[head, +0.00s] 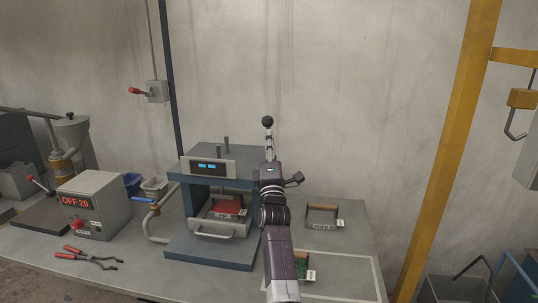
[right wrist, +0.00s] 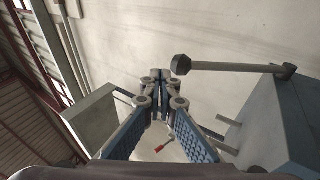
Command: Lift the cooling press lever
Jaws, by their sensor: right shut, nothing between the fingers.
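The cooling press (head: 205,172) is a blue-grey machine with a small lit display, standing on the bench. Its lever, a rod with a black knob (head: 267,121), shows just above my right arm, which hides the lower part. In the right wrist view the lever (right wrist: 235,67) runs sideways from a pivot at the right to its knob, right of my fingertips. My right gripper (right wrist: 160,76) is shut and empty, its tips beside the knob and apart from it in that picture. My left gripper is not in view.
A grey control box (head: 92,204) reading "OFF 20" and red-handled pliers (head: 86,258) are on the left. A tray with a red piece (head: 227,206) sits in the press. A wooden-handled tray (head: 322,216) stands right of my arm. A yellow post (head: 449,160) rises at the right.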

